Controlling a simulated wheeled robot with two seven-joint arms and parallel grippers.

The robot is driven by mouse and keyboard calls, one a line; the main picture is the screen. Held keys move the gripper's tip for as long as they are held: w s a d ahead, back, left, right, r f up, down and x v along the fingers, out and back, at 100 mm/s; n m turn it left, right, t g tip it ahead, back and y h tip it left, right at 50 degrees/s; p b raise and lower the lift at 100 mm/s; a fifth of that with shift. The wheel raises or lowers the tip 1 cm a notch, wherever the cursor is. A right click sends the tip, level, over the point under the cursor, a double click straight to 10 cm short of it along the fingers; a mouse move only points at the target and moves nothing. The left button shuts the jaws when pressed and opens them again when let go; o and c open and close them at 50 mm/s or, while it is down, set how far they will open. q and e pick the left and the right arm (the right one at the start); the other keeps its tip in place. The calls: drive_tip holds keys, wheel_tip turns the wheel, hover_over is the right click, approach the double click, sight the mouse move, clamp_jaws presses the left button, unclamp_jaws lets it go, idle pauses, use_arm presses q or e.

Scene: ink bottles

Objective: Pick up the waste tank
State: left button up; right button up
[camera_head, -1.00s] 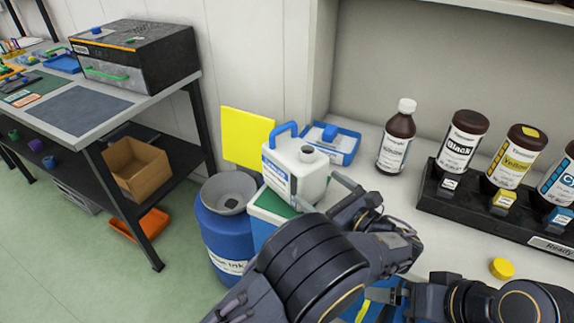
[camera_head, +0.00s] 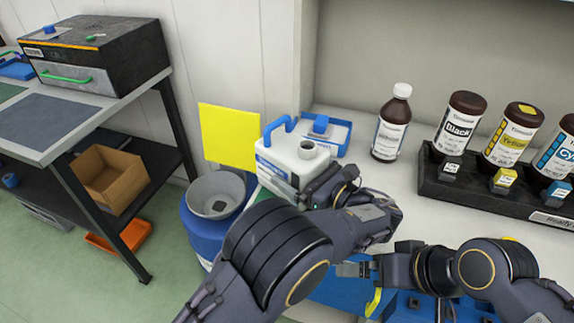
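The waste tank, a white jug (camera_head: 283,156) with a blue handle and an open neck, stands upright at the left end of the counter. My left gripper (camera_head: 312,192) is at the tank's near right side, seen from behind. Its fingertips are largely hidden, so I cannot tell whether they touch the tank or how far apart they are. My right gripper (camera_head: 350,269) is low in the centre, pointing left, over a blue area. Its finger opening is not clear.
A blue drum (camera_head: 203,235) with a grey funnel (camera_head: 215,195) stands left of the tank. A blue tray (camera_head: 333,137) is behind it. A brown bottle (camera_head: 392,122) and a black rack (camera_head: 432,183) of ink bottles stand to the right. A workbench (camera_head: 60,150) is at left.

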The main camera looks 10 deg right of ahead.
use_arm(q)
drive_tip(key=c, duration=1.1)
drive_tip(key=shift+w, duration=0.1)
drive_tip(key=shift+c, duration=0.2)
use_arm(e)
drive_tip(key=shift+w, duration=0.1)
use_arm(q)
drive_tip(key=shift+a+r, duration=0.1)
